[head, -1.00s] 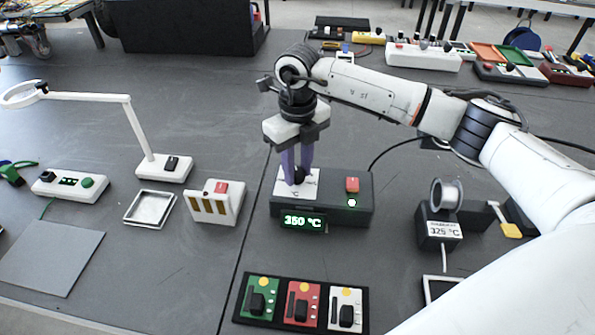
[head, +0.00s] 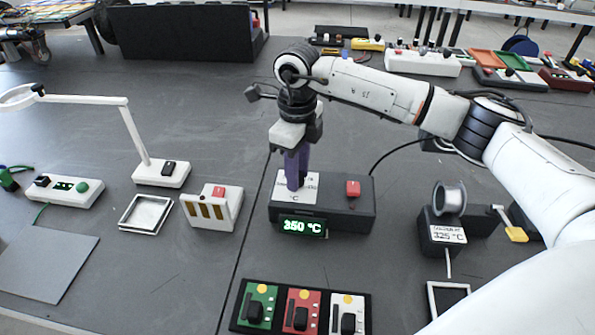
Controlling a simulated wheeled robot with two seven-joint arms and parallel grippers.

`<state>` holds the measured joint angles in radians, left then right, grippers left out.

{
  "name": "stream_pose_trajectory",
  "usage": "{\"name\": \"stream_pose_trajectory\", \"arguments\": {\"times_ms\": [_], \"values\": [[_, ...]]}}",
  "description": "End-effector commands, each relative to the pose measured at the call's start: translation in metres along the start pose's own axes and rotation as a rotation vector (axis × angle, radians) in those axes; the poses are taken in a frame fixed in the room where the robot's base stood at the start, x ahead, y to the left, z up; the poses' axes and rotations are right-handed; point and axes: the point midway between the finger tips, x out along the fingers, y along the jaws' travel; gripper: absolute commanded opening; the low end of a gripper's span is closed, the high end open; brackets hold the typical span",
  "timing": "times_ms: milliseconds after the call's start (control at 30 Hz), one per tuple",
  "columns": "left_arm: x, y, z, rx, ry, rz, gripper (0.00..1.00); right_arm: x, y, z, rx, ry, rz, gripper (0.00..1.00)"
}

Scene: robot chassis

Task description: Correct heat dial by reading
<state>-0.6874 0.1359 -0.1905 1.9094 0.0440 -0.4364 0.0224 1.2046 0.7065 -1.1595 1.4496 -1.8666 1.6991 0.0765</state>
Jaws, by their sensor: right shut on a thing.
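The dark heat station (head: 340,208) stands in the middle of the table, with a white dial plate (head: 311,184) marked °C on its left part and a red button (head: 352,188) on its right. Its green display (head: 303,226) reads 350 °C. My right gripper (head: 296,186) points down over the dial plate, its purple fingers shut on the dial knob, which the fingers hide. A solder spool holder (head: 440,226) to the right carries a white label (head: 447,235) reading 325 °C. My left gripper is not in view.
In front lie green, red and white switch modules (head: 303,310) in a black tray. To the left are a white box with a red button (head: 213,208), a small square tray (head: 146,214) and a lamp (head: 162,172). Several control boxes (head: 423,63) line the back right.

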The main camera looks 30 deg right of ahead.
Motion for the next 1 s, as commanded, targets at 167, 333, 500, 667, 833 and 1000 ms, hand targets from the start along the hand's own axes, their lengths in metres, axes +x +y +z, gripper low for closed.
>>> {"name": "stream_pose_trajectory", "arguments": {"times_ms": [167,333,500,667,833,1000], "values": [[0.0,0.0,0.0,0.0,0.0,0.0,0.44,-0.003,-0.001,0.002,0.002,-0.009,-0.002,0.05],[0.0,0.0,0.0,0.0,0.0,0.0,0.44,-0.002,-0.001,0.002,0.002,-0.008,-0.002,0.46],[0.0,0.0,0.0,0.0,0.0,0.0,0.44,-0.001,0.0,0.001,0.002,-0.005,-0.001,0.46],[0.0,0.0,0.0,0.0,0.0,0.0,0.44,-0.004,0.0,0.001,0.002,-0.004,-0.001,0.46],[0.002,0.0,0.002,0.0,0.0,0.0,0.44,-0.027,-0.001,0.002,0.001,-0.007,-0.003,0.46],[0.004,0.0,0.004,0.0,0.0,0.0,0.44,-0.062,-0.001,0.002,0.002,-0.009,-0.003,0.46]]}}
